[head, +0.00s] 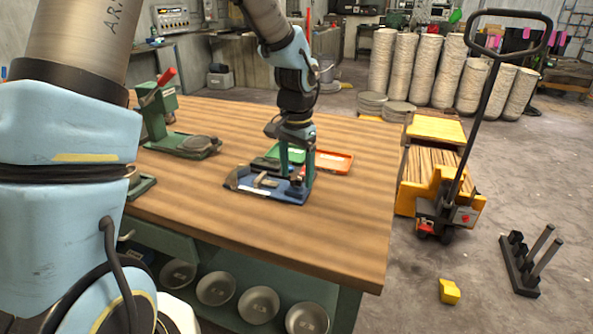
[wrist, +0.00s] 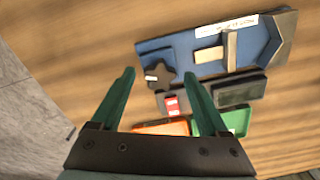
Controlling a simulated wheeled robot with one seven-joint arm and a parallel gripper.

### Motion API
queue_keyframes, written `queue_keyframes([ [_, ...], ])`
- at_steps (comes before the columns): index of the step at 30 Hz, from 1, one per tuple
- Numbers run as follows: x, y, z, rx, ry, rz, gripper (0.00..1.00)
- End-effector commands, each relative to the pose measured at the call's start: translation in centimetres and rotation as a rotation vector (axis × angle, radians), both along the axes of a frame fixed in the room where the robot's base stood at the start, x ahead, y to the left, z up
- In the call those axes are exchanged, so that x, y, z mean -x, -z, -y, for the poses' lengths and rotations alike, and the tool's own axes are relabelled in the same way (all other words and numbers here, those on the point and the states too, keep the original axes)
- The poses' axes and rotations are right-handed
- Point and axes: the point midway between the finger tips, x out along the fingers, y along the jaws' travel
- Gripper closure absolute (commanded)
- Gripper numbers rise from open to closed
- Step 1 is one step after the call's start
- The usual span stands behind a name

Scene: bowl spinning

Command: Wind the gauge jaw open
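The gauge is a blue base plate (head: 285,193) near the right part of the workbench, with a pale block and a grey angled end piece. In the wrist view its blue plate (wrist: 183,42) lies at the upper right, with an upright pale jaw piece (wrist: 231,50). A dark lobed knob (wrist: 160,72) sits at the plate's left end. My gripper (head: 297,177) is above that end, pointing down. In the wrist view its green fingers (wrist: 159,76) are spread apart, with the knob appearing between their tips. I see no clear contact with it.
A green tray (wrist: 238,121) and an orange tray (head: 338,161) lie close beside the gauge. A green press with a red handle (head: 165,76) stands farther left on the workbench (head: 345,230). The bench's front right is clear.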

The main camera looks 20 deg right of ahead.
Motion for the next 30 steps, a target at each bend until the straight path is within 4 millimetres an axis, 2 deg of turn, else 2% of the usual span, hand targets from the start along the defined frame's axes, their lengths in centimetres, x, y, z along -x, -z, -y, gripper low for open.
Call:
queue_keyframes([
  [2, -0.01, -0.01, 0.00, 0.000, 0.000, 0.000, 0.32],
  [20, -0.02, -0.04, -0.01, 0.000, 0.000, 0.000, 1.00],
  [30, -0.04, -0.01, -0.02, 0.000, -0.033, 0.001, 1.00],
])
